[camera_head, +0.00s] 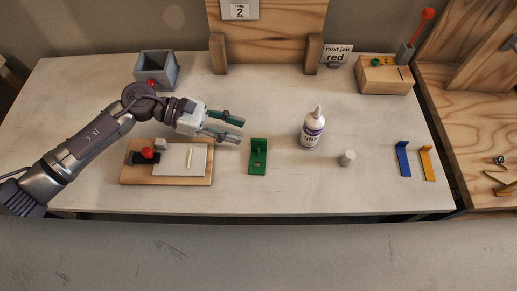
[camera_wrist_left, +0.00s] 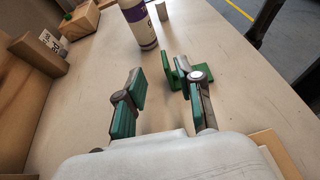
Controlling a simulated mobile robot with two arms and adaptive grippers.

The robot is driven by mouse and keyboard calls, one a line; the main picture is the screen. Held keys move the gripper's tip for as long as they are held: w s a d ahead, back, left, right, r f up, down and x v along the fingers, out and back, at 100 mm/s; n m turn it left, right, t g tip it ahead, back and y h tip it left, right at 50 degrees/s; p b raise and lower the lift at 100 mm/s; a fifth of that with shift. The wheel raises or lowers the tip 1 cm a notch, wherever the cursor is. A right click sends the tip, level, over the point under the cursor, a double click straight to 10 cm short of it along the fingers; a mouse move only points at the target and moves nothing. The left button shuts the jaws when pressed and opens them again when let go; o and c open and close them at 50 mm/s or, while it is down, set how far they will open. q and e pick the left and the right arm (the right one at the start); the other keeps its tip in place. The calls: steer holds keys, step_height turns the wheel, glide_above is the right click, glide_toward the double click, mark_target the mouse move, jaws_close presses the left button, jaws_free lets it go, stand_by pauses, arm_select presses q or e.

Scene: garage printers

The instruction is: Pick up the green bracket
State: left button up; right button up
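The green bracket (camera_head: 258,157) stands on the white table, right of the wooden board, with one upright plate and one flat plate. It also shows in the left wrist view (camera_wrist_left: 171,74), beyond my fingertips and partly hidden by the right-hand finger. My left gripper (camera_head: 238,131) is open and empty, above the table just left of and behind the bracket. Its two green-padded fingers (camera_wrist_left: 166,90) are spread apart in the left wrist view. I cannot see contact with the bracket. My right gripper is not in view.
A glue bottle (camera_head: 312,129) and a small grey cylinder (camera_head: 347,158) stand right of the bracket. Blue (camera_head: 403,158) and yellow (camera_head: 427,163) brackets stand farther right. A wooden board (camera_head: 165,181) lies below my left arm; a grey bin (camera_head: 156,68) stands behind it.

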mark_target(259, 139)
arm_select(q)
steer(key=shift+x, duration=0.9)
steer(key=p+x, duration=0.1)
steer(key=x, duration=0.1)
steer(key=p+x, duration=0.1)
steer(key=x, duration=0.1)
steer(key=shift+s+d+f, duration=0.2)
steer(key=shift+s+f, duration=0.05)
steer(key=shift+f, duration=0.3)
steer(key=shift+d+f, duration=0.2)
steer(key=shift+f, duration=0.05)
jaws_close()
